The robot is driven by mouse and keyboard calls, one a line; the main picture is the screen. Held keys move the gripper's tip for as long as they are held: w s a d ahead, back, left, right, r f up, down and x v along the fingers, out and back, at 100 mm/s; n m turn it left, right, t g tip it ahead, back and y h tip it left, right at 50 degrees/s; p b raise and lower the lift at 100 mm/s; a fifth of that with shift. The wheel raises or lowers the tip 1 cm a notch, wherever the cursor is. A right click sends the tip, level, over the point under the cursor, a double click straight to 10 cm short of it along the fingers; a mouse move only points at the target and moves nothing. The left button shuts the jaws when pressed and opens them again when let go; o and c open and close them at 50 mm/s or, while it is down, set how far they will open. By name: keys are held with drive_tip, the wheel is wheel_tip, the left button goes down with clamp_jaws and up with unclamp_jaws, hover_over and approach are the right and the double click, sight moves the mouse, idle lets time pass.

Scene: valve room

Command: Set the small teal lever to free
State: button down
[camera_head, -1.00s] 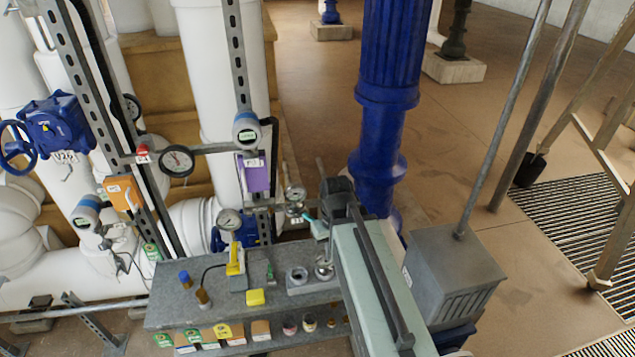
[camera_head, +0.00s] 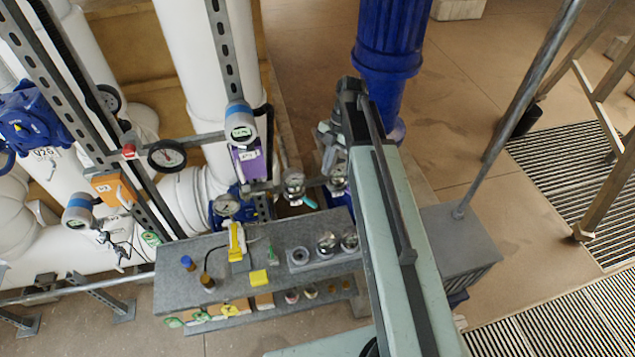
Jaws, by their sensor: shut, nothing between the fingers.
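The small teal lever (camera_head: 309,202) shows in the head view just below a round gauge (camera_head: 293,181), behind the back edge of the grey bench. It is small in the picture, and I cannot read its setting or any marks beside it. My arm reaches up from the bottom right. My gripper (camera_head: 330,158) hangs at its far end, above and to the right of the lever in the picture. It is shut and empty, and appears apart from the lever. My own arm partly hides the area around it.
A purple box (camera_head: 246,160) and another gauge (camera_head: 227,206) stand near the lever. A blue column (camera_head: 388,45) rises behind my arm.

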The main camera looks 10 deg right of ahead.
sight(310, 202)
drive_tip(key=shift+w+f, duration=0.1)
drive_tip(key=b+x, duration=0.9)
drive_tip(key=x, duration=0.1)
drive_tip(key=shift+a, duration=0.1)
